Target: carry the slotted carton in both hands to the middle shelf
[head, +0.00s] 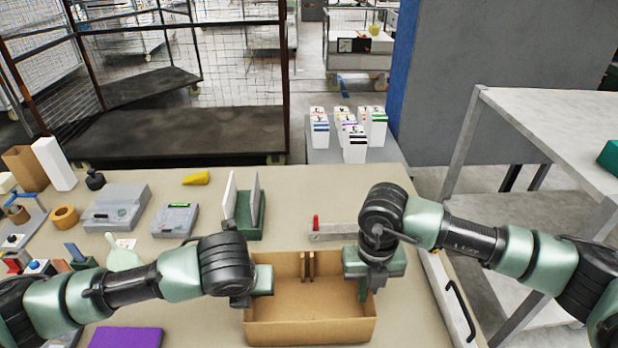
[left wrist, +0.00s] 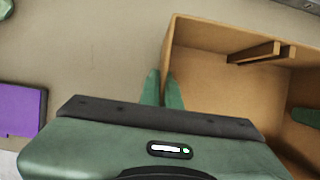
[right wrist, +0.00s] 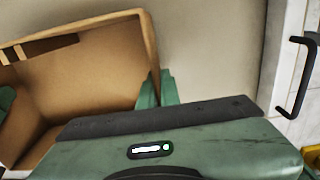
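The slotted carton (head: 312,332) is an open brown box on the near part of the table, with two small upright strips at its back wall. My left gripper (head: 258,281) is at its left wall; in the left wrist view the fingers (left wrist: 163,90) lie close on both sides of that wall. My right gripper (head: 368,282) is at the right wall; in the right wrist view its fingers (right wrist: 158,90) also straddle the wall closely. The carton looks empty. A grey shelf unit stands at the right, with a middle shelf (head: 497,207) below its top board (head: 560,112).
A green holder with white plates (head: 245,222) and a grey bar with a red handle (head: 335,232) sit behind the carton. A purple block (head: 126,338) lies left of it. Grey devices and small parts crowd the table's left. A drawer handle (head: 458,310) juts at right.

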